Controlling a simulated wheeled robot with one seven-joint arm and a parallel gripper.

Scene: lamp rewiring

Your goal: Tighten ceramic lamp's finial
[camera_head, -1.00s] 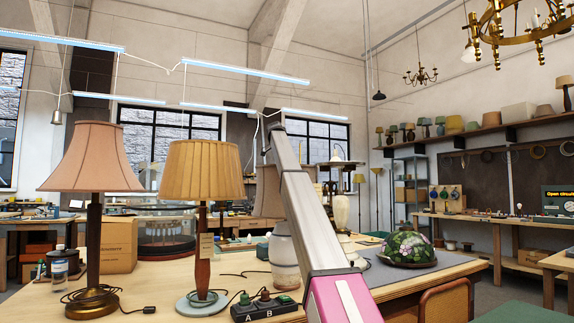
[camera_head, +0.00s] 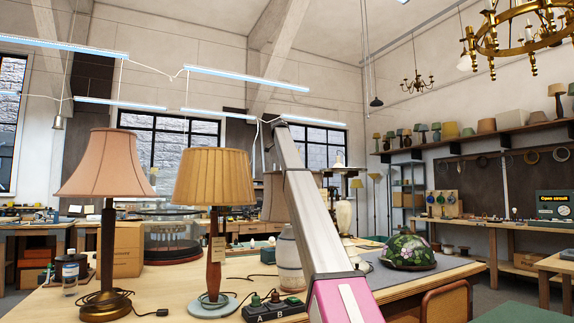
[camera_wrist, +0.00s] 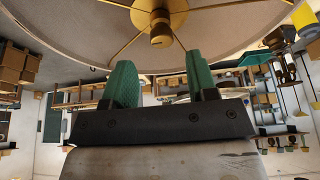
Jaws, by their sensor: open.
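The ceramic lamp has a pale ceramic body (camera_head: 289,262) on the table in the head view, partly behind my arm. Its tan shade (camera_head: 274,197) shows left of my arm; its top and finial are hidden there. In the wrist view a round shade (camera_wrist: 60,35) with brass spokes fills the upper part. A brass finial (camera_wrist: 160,29) sits at its centre. My gripper (camera_wrist: 161,72) has two green-padded fingers, wide apart with nothing between them. The finial lies beyond the fingertips, lined up with the gap, apart from both pads.
Two lamps with a pink shade (camera_head: 107,165) and a yellow pleated shade (camera_head: 213,177) stand left on the table. A black A/B switch box (camera_head: 273,308) is near the front. A floral domed shade (camera_head: 408,250) lies right. A brass chandelier (camera_head: 512,40) hangs upper right.

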